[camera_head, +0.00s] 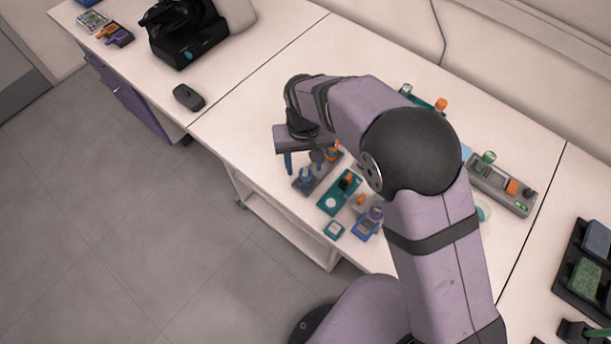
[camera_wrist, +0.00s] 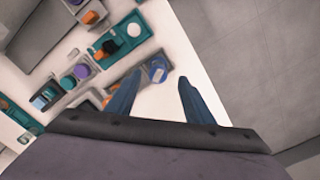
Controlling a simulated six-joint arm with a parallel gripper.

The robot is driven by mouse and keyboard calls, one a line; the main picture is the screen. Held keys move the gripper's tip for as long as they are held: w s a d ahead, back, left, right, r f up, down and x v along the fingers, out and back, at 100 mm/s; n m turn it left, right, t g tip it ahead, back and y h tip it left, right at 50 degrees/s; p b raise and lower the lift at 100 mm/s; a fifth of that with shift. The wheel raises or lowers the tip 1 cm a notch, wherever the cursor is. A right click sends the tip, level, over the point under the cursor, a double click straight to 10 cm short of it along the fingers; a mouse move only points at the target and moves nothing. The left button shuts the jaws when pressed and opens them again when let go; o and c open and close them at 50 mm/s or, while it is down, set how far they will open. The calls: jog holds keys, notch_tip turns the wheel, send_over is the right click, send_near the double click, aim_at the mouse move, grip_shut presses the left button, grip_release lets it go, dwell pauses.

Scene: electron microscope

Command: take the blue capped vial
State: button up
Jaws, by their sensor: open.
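The blue capped vial (camera_head: 306,174) stands at the near left end of a grey rack (camera_head: 327,176) in the head view. In the wrist view the vial's blue cap (camera_wrist: 157,69) shows beyond my fingertips, nearer the left finger. My gripper (camera_wrist: 160,77) is open, with nothing held between its two blue fingers. In the head view it hangs above the rack's left end, and my arm hides part of the rack. An orange capped item (camera_head: 334,147) stands at the rack's far end.
A teal tray (camera_head: 351,199) with a white disc and a black item lies right of the rack. A blue holder (camera_head: 362,228) and a small teal block (camera_head: 334,230) are near the front edge. A grey device (camera_head: 503,190) stands right. Table left of the rack is clear.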

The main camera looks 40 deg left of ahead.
aim_at(305, 172)
jog(key=shift+w+f+p, duration=0.15)
jog(key=shift+f+p, duration=0.7)
jog(key=shift+f, duration=1)
jog(key=shift+w+f+p, duration=0.15)
jog(key=shift+f+p, duration=0.7)
jog(key=shift+f, duration=0.95)
jog(key=c, duration=1.1)
